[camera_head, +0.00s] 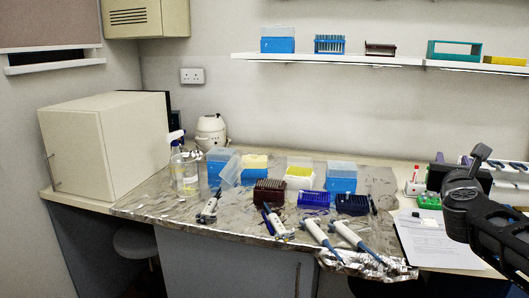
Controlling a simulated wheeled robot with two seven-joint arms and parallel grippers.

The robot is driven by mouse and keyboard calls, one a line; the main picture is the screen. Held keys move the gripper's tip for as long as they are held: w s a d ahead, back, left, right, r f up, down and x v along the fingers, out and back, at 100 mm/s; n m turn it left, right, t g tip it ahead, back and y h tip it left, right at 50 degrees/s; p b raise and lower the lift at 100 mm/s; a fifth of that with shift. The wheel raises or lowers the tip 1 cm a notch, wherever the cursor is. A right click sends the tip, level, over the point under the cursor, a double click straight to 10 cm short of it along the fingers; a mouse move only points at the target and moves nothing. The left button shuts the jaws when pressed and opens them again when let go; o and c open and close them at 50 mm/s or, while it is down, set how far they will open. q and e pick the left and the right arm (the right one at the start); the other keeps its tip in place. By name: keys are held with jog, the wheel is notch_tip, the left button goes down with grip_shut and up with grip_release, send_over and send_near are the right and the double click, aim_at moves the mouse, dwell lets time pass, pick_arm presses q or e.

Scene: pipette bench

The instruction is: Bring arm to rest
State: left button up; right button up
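My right arm comes in from the lower right. Its black end with the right gripper (476,163) is raised in front of the bench's right part. The fingers are small and dark, so I cannot tell if they are apart or closed. No held object shows. My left gripper is out of view. Several pipettes lie on the foil-covered bench (150,207): one at the left (209,207), one in the middle (273,221), and two near the front edge (318,236) (352,238).
A spray bottle (186,172), blue tip boxes (341,178), a dark red rack (269,193) and blue racks (313,199) stand on the bench. A paper sheet (430,243) lies left of my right arm. A cream cabinet (105,140) stands left. A shelf (330,59) hangs above.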

jog(key=w+a+f+n+g+y+b, duration=0.1)
jog(key=a+f+n+y+b, duration=0.15)
jog(key=a+f+n, duration=0.7)
jog(key=a+f+n+g+y+b, duration=0.25)
jog(key=f+n, duration=0.75)
jog(key=f, duration=1)
jog(key=w+a+f+n+g+y+b, duration=0.1)
jog(key=a+f+n+y+b, duration=0.15)
jog(key=a+f+n, duration=0.95)
jog(key=s+a+f+n+g+y+b, duration=0.15)
jog(key=s+f, duration=0.25)
jog(key=f, duration=0.5)
jog(key=s+a+f+n+g+y+b, duration=0.1)
jog(key=s+a+f+n+b, duration=0.15)
jog(key=f, duration=0.55)
jog(key=s+a+f+n+g+y+b, duration=0.1)
jog(key=s+f+g, duration=0.1)
jog(key=s+f, duration=0.5)
jog(key=s+a+f+n+g+y+b, duration=0.1)
jog(key=s+a+f+n+g+b, duration=0.3)
jog(key=s+f, duration=0.7)
jog(key=s+a+f+g+y+b, duration=0.1)
jog(key=s+a+f+g+b, duration=0.1)
jog(key=s+a+f+b, duration=0.65)
jog(key=a+r+p+v, duration=0.1)
jog(key=a+p+v, duration=0.2)
jog(key=p+v, duration=1.5)
jog(key=p, duration=0.7)
jog(key=shift+r+p, duration=0.3)
jog(key=shift+p, duration=0.1)
